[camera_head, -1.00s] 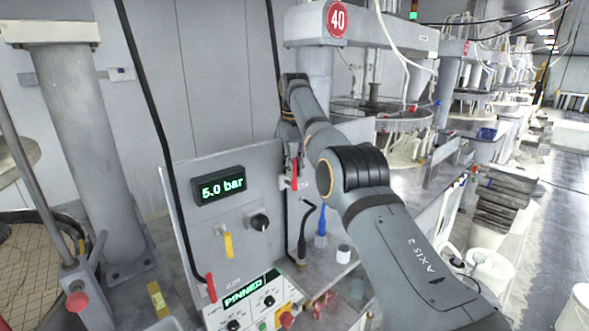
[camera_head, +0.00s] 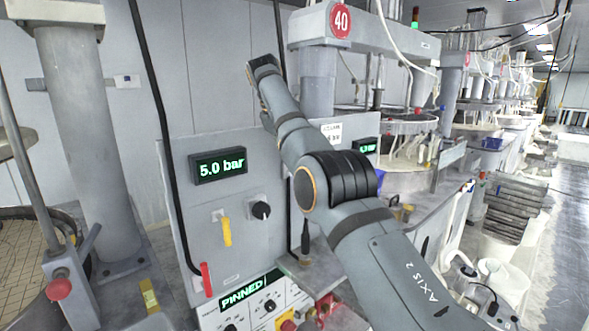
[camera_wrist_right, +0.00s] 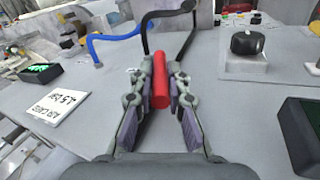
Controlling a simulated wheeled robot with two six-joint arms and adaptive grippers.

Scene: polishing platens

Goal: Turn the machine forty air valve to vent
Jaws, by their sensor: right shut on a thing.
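A red lever handle (camera_wrist_right: 160,82) stands out from a grey panel (camera_wrist_right: 90,115) in the right wrist view. My right gripper (camera_wrist_right: 160,88) is shut around it, one finger on each side. I cannot read a valve position from here. In the head view my right arm covers this handle and the gripper. The red 40 sign (camera_head: 341,20) is on the machine behind my arm. My left gripper is in neither view.
A 5.0 bar display (camera_head: 218,166), a yellow handle (camera_head: 226,231), a black knob (camera_head: 261,210) and another red handle (camera_head: 207,280) are on the near panel. A white label (camera_wrist_right: 55,105), a blue hose (camera_wrist_right: 110,38) and a black knob (camera_wrist_right: 247,42) surround the gripped handle.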

